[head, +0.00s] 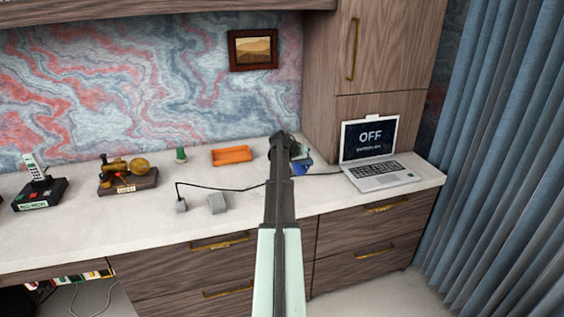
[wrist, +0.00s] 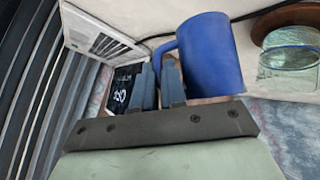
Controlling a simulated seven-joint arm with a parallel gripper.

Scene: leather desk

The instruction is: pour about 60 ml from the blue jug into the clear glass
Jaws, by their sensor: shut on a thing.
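The blue jug (wrist: 212,55) fills the middle of the wrist view, with its handle toward the fingers. My gripper (wrist: 158,72) is shut on the jug's handle. In the head view the jug (head: 304,166) shows only as a small blue patch beside my arm. The clear glass (wrist: 288,62) stands at the right edge of the wrist view, apart from the jug, and is cut off by the frame. In the head view my arm hides my fingers and most of this area. The liquid level in the jug cannot be seen.
An open laptop (head: 379,170) stands to the right of the jug. A black cable (head: 225,189) runs across the desk to grey blocks (head: 217,203). An orange tray (head: 232,155), a green item (head: 181,155) and a brass model (head: 127,172) stand left.

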